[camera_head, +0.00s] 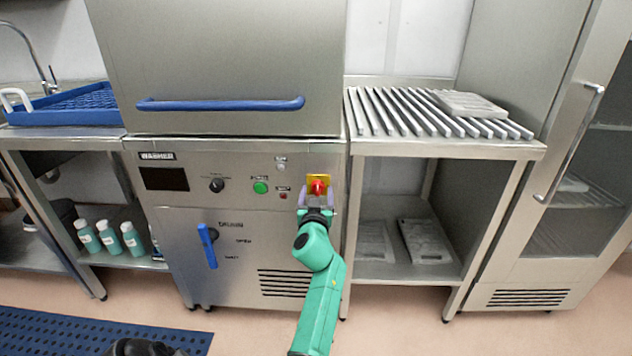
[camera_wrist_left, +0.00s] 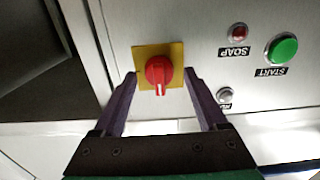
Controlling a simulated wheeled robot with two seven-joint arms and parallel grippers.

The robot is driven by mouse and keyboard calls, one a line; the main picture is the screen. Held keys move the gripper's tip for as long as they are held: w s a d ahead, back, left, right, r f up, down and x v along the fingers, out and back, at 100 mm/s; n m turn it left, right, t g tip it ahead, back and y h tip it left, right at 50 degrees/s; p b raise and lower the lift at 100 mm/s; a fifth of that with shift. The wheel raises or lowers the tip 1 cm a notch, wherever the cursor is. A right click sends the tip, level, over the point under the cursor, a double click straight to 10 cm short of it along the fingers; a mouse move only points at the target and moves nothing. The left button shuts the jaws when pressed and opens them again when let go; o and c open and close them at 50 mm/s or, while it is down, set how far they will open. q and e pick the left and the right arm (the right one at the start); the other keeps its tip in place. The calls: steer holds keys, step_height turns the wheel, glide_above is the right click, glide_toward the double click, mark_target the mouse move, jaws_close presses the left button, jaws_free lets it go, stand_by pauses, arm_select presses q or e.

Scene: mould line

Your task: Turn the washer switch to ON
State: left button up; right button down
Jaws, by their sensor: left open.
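The washer (camera_head: 232,235) stands in the middle of the head view. Its switch is a red knob (camera_head: 318,185) on a yellow plate (camera_head: 318,176), at the right of the control panel. The red knob also shows in the left wrist view (camera_wrist_left: 158,70), with a pale mark pointing down in that picture; the panel labels there are upside down. My left gripper (camera_head: 318,190) is open in front of the switch, one finger on each side of the knob. In the left wrist view a gap shows between each finger and the knob. No ON or OFF lettering is readable.
The panel also has a green START button (camera_head: 260,187), a black dial (camera_head: 217,185) and a small red SOAP button (camera_head: 283,196). A blue drain lever (camera_head: 207,245) is lower left, and a blue hood handle (camera_head: 220,104) above. A slatted rack table (camera_head: 440,145) stands right.

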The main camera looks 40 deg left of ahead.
arm_select(q)
steer(key=shift+w+a, duration=0.25)
steer(key=shift+w, duration=0.15)
steer(key=shift+s+d+r, duration=0.15)
jaws_close()
arm_select(e)
steer(key=shift+w+a, duration=0.15)
steer(key=shift+a, duration=0.15)
